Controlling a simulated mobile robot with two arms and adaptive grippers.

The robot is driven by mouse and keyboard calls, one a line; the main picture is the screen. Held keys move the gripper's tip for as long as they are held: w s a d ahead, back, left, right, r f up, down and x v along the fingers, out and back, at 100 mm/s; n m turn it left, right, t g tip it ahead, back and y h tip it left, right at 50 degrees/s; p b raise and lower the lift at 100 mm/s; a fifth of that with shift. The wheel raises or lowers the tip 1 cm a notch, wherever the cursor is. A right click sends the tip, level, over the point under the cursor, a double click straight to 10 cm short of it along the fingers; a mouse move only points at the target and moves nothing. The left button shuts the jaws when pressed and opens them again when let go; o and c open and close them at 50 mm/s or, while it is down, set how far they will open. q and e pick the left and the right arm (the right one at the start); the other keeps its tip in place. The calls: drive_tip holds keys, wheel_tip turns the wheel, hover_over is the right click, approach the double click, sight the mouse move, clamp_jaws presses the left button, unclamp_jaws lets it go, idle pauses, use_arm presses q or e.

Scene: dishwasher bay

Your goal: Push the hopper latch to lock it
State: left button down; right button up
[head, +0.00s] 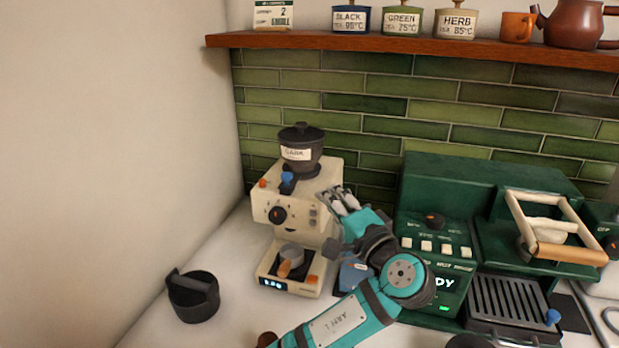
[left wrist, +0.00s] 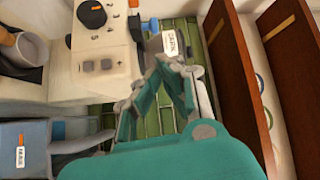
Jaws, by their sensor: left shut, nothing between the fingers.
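The dark hopper (head: 302,155) with a white label reading DARK sits on top of the cream grinder (head: 325,178). A small blue knob, apparently the latch (head: 287,178), shows at the hopper's front left base. My left gripper (head: 338,194) is shut and empty, just right of the grinder's upper front corner and apart from the latch. In the left wrist view the hopper (left wrist: 170,42) shows sideways beyond the fingers, with the grinder (left wrist: 100,50) to the left. My right gripper is not in view.
A green machine (head: 432,255) stands right of the grinder. A black knock bin (head: 193,297) is at the front left. A wooden shelf (head: 420,47) with tins runs above. The counter left of the grinder is mostly clear.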

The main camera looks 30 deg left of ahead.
sight(290, 179)
use_arm(q)
drive_tip(key=p+x, duration=0.3)
drive_tip(key=x, duration=0.6)
drive_tip(key=shift+a+p, duration=0.15)
drive_tip(key=shift+p, duration=0.2)
drive_tip(key=shift+w+a, duration=0.25)
drive_tip(key=shift+a, duration=0.1)
drive_tip(key=shift+f, duration=0.1)
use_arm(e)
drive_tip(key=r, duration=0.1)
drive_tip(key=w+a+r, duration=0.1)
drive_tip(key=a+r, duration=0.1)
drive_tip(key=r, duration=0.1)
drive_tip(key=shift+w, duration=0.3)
